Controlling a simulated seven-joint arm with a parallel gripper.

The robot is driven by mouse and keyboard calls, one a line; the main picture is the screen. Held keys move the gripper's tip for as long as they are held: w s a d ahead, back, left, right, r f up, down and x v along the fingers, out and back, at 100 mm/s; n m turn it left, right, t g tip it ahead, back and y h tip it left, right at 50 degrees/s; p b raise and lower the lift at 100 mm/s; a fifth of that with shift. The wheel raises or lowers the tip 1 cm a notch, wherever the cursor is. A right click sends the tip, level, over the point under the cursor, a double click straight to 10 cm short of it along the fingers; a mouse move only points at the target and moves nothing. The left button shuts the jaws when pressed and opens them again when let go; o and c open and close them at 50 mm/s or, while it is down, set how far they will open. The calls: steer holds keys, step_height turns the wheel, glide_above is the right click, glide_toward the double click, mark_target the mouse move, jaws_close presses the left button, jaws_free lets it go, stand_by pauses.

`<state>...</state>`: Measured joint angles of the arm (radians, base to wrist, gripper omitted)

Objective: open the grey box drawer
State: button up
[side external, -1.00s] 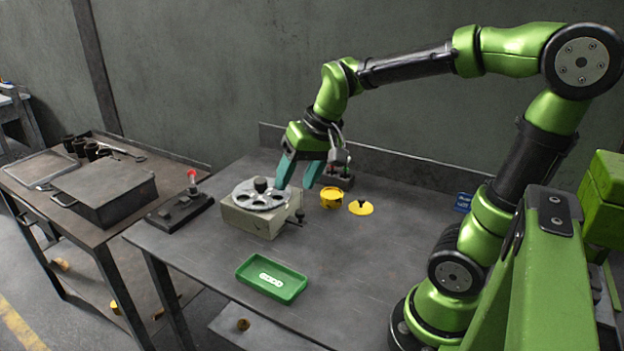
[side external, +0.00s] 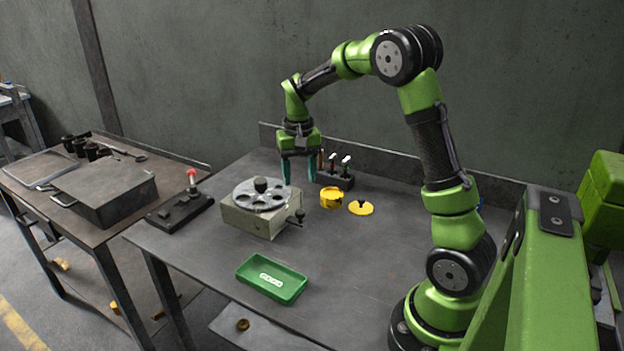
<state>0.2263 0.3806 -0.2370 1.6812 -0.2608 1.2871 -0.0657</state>
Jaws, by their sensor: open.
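A light grey box (side external: 246,222) stands on the main table and carries a round metal plate with holes (side external: 260,204) and a dark knob on top. A dark handle (side external: 298,217) sticks out from the box's right side. No drawer gap shows in the box. My gripper (side external: 299,186) points straight down with its two teal fingers apart and nothing between them. It is behind and to the right of the box, above the handle in the picture, and apart from both.
A yellow cup (side external: 331,197), a yellow disc (side external: 361,208) and a dark tool holder (side external: 338,179) are right of the gripper. A green tray (side external: 271,279) lies in front. A lever panel (side external: 180,210) stands left; a dark lidded box (side external: 108,194) is on the side table.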

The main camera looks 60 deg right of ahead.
mark_target(300, 211)
step_height(300, 211, down, 10)
steer(key=shift+f, duration=0.15)
stand_by(0.3)
jaws_close()
